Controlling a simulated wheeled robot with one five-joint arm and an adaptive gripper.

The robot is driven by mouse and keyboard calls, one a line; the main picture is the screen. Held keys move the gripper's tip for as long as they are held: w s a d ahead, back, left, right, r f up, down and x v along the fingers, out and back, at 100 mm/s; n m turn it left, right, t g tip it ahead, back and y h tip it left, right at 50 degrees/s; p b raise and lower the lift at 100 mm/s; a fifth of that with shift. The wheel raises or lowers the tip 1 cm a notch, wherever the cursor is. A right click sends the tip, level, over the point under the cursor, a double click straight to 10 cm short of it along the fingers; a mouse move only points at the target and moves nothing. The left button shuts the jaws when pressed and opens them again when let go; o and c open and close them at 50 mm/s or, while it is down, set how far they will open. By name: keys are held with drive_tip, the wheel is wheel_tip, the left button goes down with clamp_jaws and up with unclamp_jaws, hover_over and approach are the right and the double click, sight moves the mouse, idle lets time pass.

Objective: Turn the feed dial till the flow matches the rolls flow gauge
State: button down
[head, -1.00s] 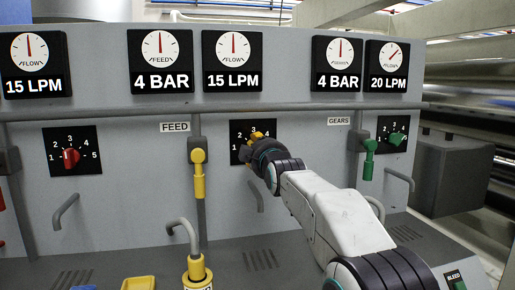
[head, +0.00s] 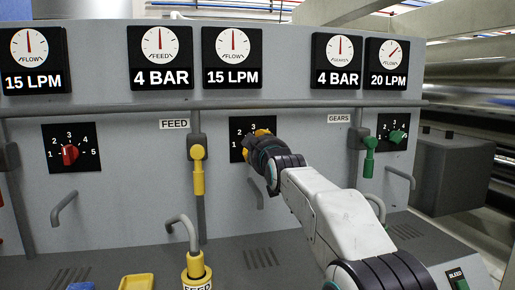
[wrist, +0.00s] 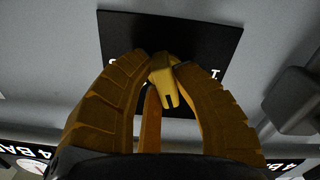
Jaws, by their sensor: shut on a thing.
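My gripper (head: 262,136) is at the dial plate under the feed gauges. In the wrist view its fingers (wrist: 160,65) are closed around the yellow feed dial (wrist: 165,86); they hide part of it and its numbers. The feed flow gauge (head: 233,47) reads 15 LPM, its needle about upright. The far left flow gauge (head: 30,50), above the red dial (head: 70,154), also reads 15 LPM with its needle about upright. No rolls label shows in view. The feed pressure gauge (head: 160,50) reads 4 BAR.
A yellow lever (head: 198,165) hangs left of the feed dial, and a grey bent handle (head: 256,190) sits below it. A green lever (head: 369,157) and green dial (head: 396,136) are to the right. A horizontal pipe (head: 110,111) runs above the dials.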

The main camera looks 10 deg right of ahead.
drive_tip(key=shift+f+m, duration=0.2)
drive_tip(key=shift+m, duration=1.8)
drive_tip(key=c, duration=1)
unclamp_jaws()
drive_tip(key=shift+a, duration=0.1)
drive_tip(key=shift+s, duration=5.95)
drive_tip(key=shift+s+r, duration=0.1)
